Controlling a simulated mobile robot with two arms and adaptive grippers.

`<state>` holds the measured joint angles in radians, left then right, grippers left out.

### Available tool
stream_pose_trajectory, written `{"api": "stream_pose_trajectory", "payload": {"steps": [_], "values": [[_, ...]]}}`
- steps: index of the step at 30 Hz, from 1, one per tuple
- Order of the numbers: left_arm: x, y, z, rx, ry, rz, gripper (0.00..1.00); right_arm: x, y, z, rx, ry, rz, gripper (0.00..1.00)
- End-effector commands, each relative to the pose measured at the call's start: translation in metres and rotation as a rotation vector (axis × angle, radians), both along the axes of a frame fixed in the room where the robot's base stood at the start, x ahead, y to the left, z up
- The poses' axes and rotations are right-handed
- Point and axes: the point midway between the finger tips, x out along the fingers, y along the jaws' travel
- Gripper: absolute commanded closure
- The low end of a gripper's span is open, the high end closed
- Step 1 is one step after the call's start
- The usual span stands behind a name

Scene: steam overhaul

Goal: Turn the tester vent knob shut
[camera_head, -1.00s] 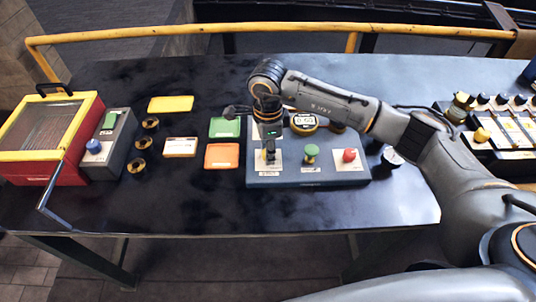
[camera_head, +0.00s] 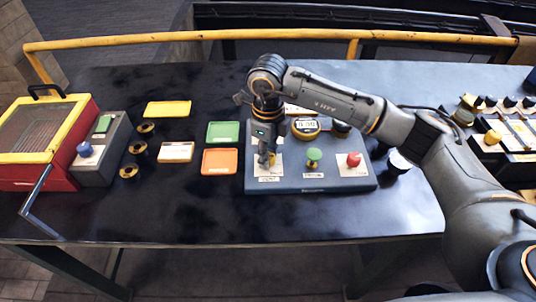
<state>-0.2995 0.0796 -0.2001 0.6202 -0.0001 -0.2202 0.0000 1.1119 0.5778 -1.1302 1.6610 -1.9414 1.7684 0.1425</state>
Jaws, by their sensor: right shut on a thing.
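The grey tester (camera_head: 320,184) stands near the table's middle. It has a round yellow-rimmed gauge (camera_head: 306,127) at its back, a green knob (camera_head: 313,157) in the middle and a red knob (camera_head: 353,159) at the right. My right gripper (camera_head: 267,158) points down at the tester's left station and is shut on the vent knob there. The gripper hides nearly all of that knob; its pale plate (camera_head: 279,166) shows beside the fingers. My left gripper is not in view.
Green (camera_head: 223,132), orange (camera_head: 220,162) and yellow (camera_head: 167,109) trays lie left of the tester. Brass rings (camera_head: 138,148), a grey box with a blue knob (camera_head: 84,149) and a red-yellow case (camera_head: 62,180) stand farther left. The front table strip is clear.

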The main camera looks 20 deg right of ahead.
Motion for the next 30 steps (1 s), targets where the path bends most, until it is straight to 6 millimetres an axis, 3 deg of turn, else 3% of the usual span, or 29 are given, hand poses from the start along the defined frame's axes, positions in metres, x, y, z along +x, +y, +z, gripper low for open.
{"api": "stream_pose_trajectory", "payload": {"steps": [14,15,18,30], "values": [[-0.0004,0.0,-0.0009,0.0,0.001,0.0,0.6,-0.0002,-0.0005,-0.0002,-0.001,0.001,-0.017,1.0],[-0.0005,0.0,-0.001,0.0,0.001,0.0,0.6,-0.0002,-0.0005,-0.0002,-0.001,0.001,-0.017,0.67],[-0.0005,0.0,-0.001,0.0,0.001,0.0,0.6,-0.0002,-0.0005,-0.0002,-0.001,0.001,-0.016,0.46],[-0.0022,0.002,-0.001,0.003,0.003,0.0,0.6,0.0005,0.0001,0.0063,0.001,-0.001,-0.015,0.46]]}}
